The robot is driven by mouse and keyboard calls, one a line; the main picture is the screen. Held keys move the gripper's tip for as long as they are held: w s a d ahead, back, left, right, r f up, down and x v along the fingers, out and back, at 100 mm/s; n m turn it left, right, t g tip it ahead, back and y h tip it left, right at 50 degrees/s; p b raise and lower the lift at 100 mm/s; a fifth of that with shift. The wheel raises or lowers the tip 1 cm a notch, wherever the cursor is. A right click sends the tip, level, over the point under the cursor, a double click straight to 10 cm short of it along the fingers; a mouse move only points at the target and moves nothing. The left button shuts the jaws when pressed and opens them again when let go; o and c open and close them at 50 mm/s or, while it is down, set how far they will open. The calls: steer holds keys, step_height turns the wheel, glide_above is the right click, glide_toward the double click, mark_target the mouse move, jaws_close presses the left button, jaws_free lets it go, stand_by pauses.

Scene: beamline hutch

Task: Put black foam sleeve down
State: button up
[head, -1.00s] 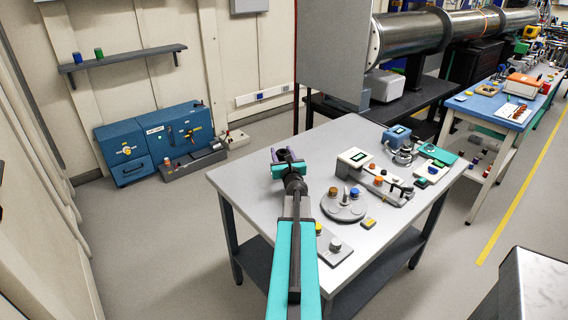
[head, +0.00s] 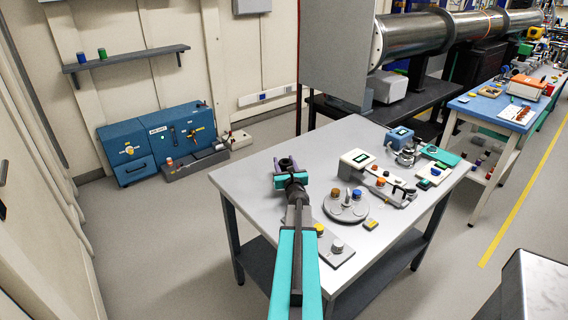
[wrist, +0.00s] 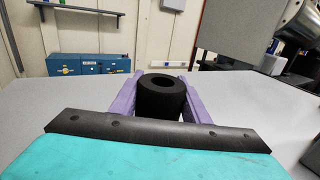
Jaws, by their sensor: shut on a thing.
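The black foam sleeve (wrist: 162,97) is a short, thick-walled black tube with an open hole in its top. It stands upright between the two purple fingers of my gripper (wrist: 158,92) in the wrist view. The fingers press on it from left and right. In the head view my gripper (head: 286,164) is over the left back part of the grey table (head: 250,176), and the sleeve shows only as a small dark shape. I cannot tell whether the sleeve's bottom touches the table; my gripper's body hides it.
Right of my gripper stand a round grey holder (head: 345,208) with knobs, a white instrument (head: 357,160) and a blue box (head: 399,137). A grey plate (head: 336,250) lies near the front. The table's left and back areas are clear.

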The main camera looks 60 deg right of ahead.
steer(key=shift+f, duration=0.2)
steer(key=o, duration=1)
steer(key=shift+r, duration=0.3)
steer(key=shift+s+a+f, duration=0.1)
steer(key=shift+s+a, duration=0.1)
steer(key=shift+b+v, duration=0.45)
steer(key=shift+v, duration=0.6)
steer(key=shift+b+v, duration=0.65)
steer(key=shift+v, duration=1.75)
